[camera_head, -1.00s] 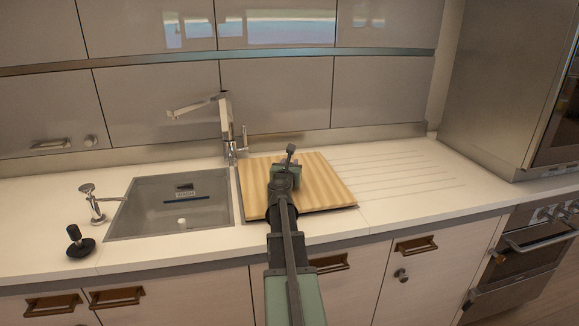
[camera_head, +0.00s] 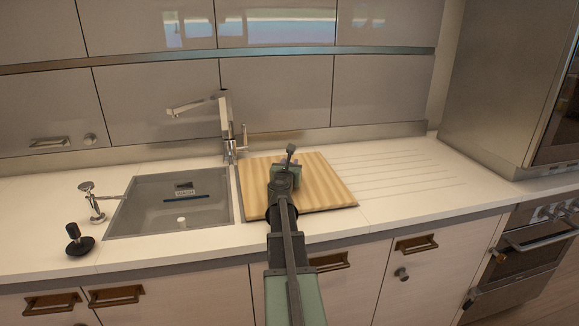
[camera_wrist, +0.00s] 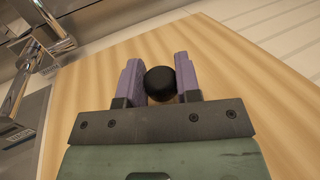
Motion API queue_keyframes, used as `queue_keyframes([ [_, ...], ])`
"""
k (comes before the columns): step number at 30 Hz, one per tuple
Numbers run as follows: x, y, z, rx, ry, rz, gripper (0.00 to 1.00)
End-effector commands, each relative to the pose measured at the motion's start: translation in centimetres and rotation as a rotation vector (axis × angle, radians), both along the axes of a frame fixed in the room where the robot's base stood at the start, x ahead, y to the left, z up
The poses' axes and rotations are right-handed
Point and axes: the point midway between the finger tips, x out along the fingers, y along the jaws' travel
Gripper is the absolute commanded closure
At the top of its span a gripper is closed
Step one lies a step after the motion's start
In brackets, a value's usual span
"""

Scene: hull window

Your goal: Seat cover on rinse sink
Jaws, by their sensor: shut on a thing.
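The wooden cover (camera_head: 318,172) lies flat on the counter just right of the open sink basin, and I cannot tell whether a second basin is under it. It also fills most of the wrist view (camera_wrist: 235,70). My gripper (camera_wrist: 160,75) is over the cover, its two purple fingers shut on a round black knob (camera_wrist: 160,84) that stands on the cover. In the head view my arm hides the gripper's fingers and the knob. The open basin (camera_head: 150,212) has a label reading "WASH" on its back wall. The rinse sink is not visible as an open basin.
A tall faucet (camera_head: 228,125) stands behind the basin and cover. A small tap (camera_head: 92,203) and a black-knobbed stopper (camera_head: 76,240) stand left of the basin. The grooved drainboard (camera_head: 395,175) to the right is clear. A steel oven cabinet (camera_head: 500,80) bounds the right side.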

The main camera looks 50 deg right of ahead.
Motion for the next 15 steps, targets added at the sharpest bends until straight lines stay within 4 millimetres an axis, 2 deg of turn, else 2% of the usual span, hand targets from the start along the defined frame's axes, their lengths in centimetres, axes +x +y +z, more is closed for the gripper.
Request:
queue_keyframes([
  [15,0.00,0.00,-0.49,0.000,0.000,0.000,1.00],
])
